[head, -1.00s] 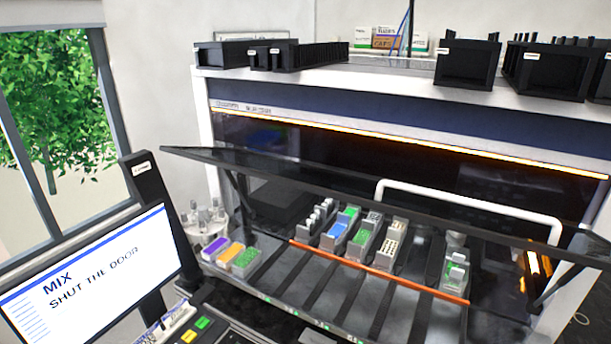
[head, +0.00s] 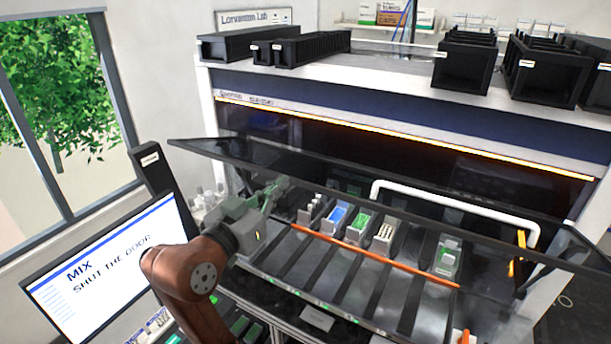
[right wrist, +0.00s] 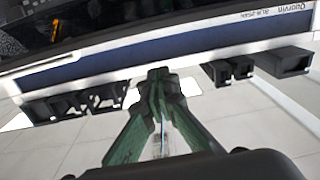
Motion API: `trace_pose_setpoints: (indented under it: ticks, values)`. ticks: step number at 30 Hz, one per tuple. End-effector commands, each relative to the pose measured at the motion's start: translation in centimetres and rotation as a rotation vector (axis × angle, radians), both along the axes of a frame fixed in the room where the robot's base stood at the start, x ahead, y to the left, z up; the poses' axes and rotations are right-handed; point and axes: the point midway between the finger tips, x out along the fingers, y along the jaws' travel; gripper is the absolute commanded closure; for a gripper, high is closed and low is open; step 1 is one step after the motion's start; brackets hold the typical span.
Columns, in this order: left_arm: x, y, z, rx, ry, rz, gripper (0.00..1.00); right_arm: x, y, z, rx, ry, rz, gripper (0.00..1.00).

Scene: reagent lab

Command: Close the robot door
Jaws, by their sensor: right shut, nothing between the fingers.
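The robot door (head: 330,180) is a dark see-through panel on the front of the large lab machine. It stands open, tilted outward over the deck, with a white bar handle (head: 455,204) toward its right. My right gripper (head: 275,190) is shut and empty. In the head view it is near the left part of the door, just below the door's dark edge and left of the handle. I cannot tell whether it touches the door. My left gripper is not in view.
The deck under the door holds racks of tubes and blue and green plates (head: 337,216). An orange rail (head: 375,255) runs along it. A monitor (head: 110,270) reading "MIX SHUT THE DOOR" stands at the left. Black bins (head: 468,65) sit on the machine's top.

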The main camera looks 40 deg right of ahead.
Motion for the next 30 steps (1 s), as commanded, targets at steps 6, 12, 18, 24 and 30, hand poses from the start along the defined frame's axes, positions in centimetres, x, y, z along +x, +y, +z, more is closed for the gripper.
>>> trace_pose_setpoints:
  ticks: [6, 12, 18, 24, 30]
  values:
    - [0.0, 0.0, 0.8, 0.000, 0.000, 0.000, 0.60, -1.7, -1.4, 0.9, 0.040, -0.044, -0.034, 1.00]
    - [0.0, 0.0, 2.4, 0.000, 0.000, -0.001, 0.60, -0.3, -4.8, 1.0, 0.036, -0.042, -0.035, 1.00]
    - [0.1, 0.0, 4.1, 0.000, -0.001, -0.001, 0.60, 1.4, -8.7, 1.0, 0.033, -0.040, -0.034, 1.00]
    - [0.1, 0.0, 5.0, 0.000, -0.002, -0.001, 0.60, 1.6, -8.9, -1.2, 0.036, -0.038, -0.028, 1.00]
    - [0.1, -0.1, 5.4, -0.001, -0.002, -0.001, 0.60, 1.4, -8.3, -2.7, 0.035, -0.040, -0.027, 1.00]
